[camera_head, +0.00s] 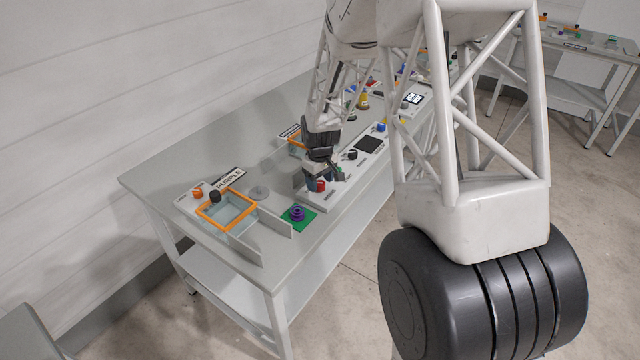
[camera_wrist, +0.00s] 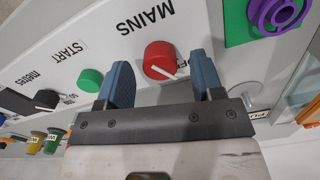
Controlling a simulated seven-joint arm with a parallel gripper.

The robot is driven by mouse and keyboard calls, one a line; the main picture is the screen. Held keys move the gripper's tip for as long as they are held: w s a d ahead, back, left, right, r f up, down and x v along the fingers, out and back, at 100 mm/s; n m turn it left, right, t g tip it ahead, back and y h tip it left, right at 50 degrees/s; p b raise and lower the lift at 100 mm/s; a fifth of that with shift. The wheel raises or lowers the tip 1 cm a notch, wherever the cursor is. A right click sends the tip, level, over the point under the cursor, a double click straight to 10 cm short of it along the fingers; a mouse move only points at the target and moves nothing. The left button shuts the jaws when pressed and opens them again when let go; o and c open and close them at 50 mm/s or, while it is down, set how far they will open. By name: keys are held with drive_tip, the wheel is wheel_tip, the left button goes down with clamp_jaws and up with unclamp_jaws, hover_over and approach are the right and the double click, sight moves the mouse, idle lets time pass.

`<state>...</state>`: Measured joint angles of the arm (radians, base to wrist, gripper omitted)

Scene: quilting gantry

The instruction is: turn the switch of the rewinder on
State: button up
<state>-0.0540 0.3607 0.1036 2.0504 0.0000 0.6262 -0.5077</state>
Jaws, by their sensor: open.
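A red round knob (camera_wrist: 160,60) with a white pointer line sits on a pale panel (camera_wrist: 205,15) in the wrist view. "MAINS" is printed beside it, and a partly hidden label that looks like "OFF" lies near its edge. The pointer slants toward the lower right of that view. My gripper (camera_wrist: 162,68) is open, its two blue fingers on either side of the knob, with visible gaps. In the head view the red knob (camera_head: 319,186) shows just below my gripper (camera_head: 317,170). No rewinder name is readable on this panel.
A green button (camera_wrist: 90,80) labelled "START" and a black knob (camera_wrist: 47,98) sit along the panel. A purple spool (camera_head: 297,213) on a green plate stands close by. An orange-framed tray (camera_head: 251,207) is at the table's near left. A low grey wall (camera_head: 275,222) stands between.

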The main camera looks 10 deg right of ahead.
drive_tip(key=shift+f, duration=0.7)
drive_tip(key=shift+c, duration=0.4)
drive_tip(key=c, duration=0.8)
drive_tip(key=shift+c, duration=0.2)
